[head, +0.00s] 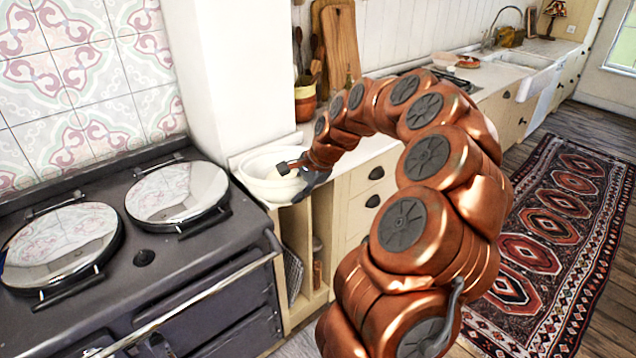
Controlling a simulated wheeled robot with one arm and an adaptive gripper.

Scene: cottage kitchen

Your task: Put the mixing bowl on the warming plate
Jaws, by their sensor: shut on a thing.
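The white mixing bowl (252,179) stands at the near left end of the counter, beside the dark range. My gripper (294,175) is at the bowl's right side and is shut on its rim, with one dark finger over the inside of the bowl. The arm hides part of the bowl's right side. I cannot tell whether the bowl touches the counter. Two round shiny plates or lids lie on the range top, one at the right (176,190) and one at the left (62,245). I cannot tell which one is the warming plate.
The range (150,280) has a front rail (190,305). A white wall column (235,80) rises behind the bowl. A utensil pot (305,100) and wooden boards (340,50) stand farther back on the counter. Both round plates are clear of objects.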

